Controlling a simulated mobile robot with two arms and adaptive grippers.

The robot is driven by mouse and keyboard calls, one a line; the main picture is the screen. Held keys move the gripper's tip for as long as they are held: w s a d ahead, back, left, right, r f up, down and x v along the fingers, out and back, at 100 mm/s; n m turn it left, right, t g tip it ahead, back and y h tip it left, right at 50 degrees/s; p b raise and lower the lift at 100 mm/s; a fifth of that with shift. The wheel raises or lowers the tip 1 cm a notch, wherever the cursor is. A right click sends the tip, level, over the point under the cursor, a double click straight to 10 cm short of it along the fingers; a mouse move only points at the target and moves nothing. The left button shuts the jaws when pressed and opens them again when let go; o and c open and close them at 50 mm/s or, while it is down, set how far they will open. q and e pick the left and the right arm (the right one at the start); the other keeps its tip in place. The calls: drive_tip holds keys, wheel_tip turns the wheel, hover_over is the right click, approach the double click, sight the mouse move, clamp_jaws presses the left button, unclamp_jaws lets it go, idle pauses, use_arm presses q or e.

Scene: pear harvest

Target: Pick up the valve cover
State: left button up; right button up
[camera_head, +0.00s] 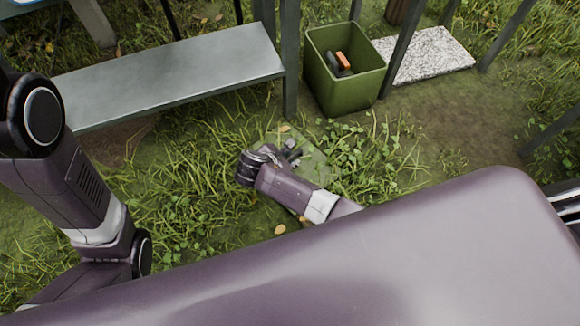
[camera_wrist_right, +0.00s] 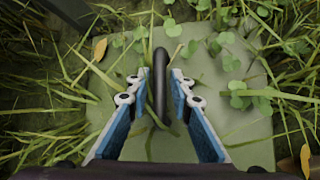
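The valve cover (camera_wrist_right: 225,120) is a flat grey-green square plate set in the grass, with a dark upright loop handle (camera_wrist_right: 159,72) at its middle. In the head view the cover (camera_head: 314,160) is partly hidden by grass and my right gripper. My right gripper (camera_wrist_right: 159,82) is over the cover, with its two blue-padded fingers on either side of the handle. A narrow gap shows between the handle and each fingertip, so it is open. In the head view my right gripper (camera_head: 290,150) points away from me. My left arm shows at the left, but its gripper is out of view.
A grey bench (camera_head: 180,75) stands at the back left, with a metal post (camera_head: 290,60) at its right end. A green bin (camera_head: 350,90) holding black and orange items stands behind the cover. A speckled stone slab (camera_head: 430,55) lies to its right. Grass and leaves overhang the cover.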

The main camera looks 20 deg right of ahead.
drive_tip(key=shift+c, duration=0.2)
clamp_jaws()
drive_tip(key=shift+r+p, duration=0.2)
drive_tip(key=shift+p, duration=0.15)
